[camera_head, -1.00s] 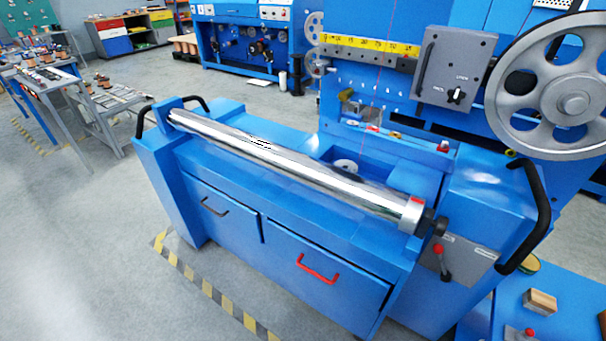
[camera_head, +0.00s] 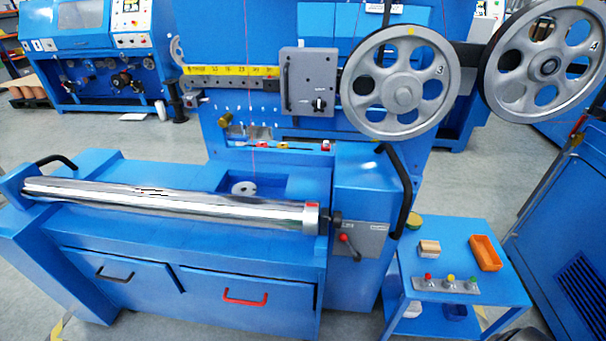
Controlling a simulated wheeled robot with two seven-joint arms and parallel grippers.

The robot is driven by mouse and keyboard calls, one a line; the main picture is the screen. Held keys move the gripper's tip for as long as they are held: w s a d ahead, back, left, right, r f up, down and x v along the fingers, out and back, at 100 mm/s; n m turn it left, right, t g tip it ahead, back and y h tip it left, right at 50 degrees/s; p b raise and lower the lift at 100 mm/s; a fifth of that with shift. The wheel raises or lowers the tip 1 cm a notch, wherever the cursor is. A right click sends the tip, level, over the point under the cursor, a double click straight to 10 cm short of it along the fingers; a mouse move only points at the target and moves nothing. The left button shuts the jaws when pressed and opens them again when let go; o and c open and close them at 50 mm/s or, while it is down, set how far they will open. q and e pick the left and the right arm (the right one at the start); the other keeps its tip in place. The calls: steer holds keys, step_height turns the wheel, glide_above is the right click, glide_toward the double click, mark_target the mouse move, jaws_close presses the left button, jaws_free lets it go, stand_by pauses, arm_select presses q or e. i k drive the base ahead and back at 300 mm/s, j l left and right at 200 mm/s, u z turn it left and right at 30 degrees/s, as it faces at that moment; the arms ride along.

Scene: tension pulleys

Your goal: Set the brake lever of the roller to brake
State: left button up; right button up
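The long shiny metal roller (camera_head: 180,205) lies across the top of the blue machine cabinet (camera_head: 140,240). At its right end is a dark hub beside a grey plate (camera_head: 372,238) on the cabinet's front. The brake lever (camera_head: 348,246), with a red ball knob and a dark stem, sits on this plate. Its knob is at the upper left and its stem slants down to the right. Small labels on the plate are too small to read.
A black curved handle (camera_head: 404,190) stands right of the lever plate. Large grey pulleys (camera_head: 401,82) hang above. Floor is open at the far left.

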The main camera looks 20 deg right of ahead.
mark_target(357, 258)
steer(key=z, duration=1.25)
